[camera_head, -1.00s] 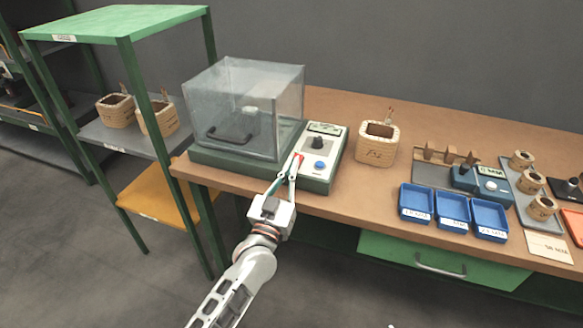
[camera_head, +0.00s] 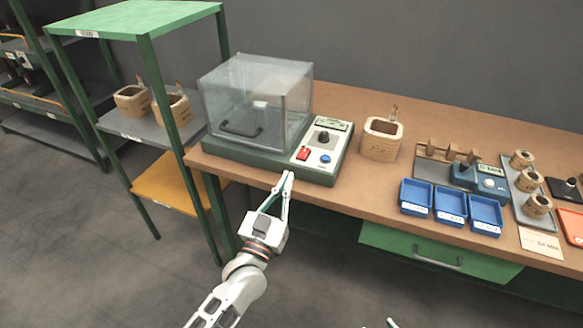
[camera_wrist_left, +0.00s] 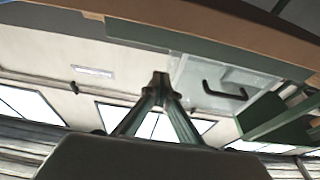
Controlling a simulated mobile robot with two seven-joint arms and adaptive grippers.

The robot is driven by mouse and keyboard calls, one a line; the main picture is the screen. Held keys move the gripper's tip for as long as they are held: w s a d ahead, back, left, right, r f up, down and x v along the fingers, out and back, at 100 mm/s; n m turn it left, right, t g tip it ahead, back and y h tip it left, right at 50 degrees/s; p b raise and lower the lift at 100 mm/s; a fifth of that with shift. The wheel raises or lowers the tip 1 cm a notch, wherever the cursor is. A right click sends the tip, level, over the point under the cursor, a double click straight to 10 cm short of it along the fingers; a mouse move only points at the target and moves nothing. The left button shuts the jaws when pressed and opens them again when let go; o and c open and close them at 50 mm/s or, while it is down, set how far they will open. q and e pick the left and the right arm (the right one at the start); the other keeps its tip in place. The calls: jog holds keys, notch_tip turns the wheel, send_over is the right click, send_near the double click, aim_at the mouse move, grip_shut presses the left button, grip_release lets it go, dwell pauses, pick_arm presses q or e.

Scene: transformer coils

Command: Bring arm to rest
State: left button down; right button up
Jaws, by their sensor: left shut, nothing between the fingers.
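My left gripper (camera_head: 287,174) is shut and empty. It is in front of the bench's front edge, just below the tester's control panel, and apart from it. Its closed fingers also show in the left wrist view (camera_wrist_left: 160,80). The tester (camera_head: 262,118) has a clear box cover, which is down, and a panel with a red switch (camera_head: 303,154), a black knob and a blue button (camera_head: 325,159). A small part of my right gripper (camera_head: 391,323) may show at the bottom edge of the head view; its fingers cannot be made out.
The wooden bench (camera_head: 360,185) carries a wound coil (camera_head: 382,139), blue trays (camera_head: 450,206) and a grey tray of small coils (camera_head: 518,190). A green shelf rack (camera_head: 135,20) with two coils stands at left. A green drawer (camera_head: 440,255) is below the bench. The floor in front is clear.

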pick_arm(q)
jog(key=shift+s+a+f, duration=0.1)
jog(key=shift+s, duration=0.2)
jog(key=s+a+f+g+y, duration=0.1)
jog(key=s+a+f+g, duration=0.2)
jog(key=s+a+f, duration=0.2)
jog(key=s+a+f+g+y, duration=0.1)
jog(key=s+a+f+g, duration=0.2)
jog(key=s+f, duration=0.8)
jog(key=s+a+f+g+y+p, duration=0.1)
jog(key=s+a+f+g+y, duration=0.1)
jog(key=s+a+f, duration=0.5)
jog(key=s+f+g, duration=0.1)
jog(key=s, duration=0.3)
jog(key=shift+m+g, duration=0.4)
jog(key=shift+w, duration=0.1)
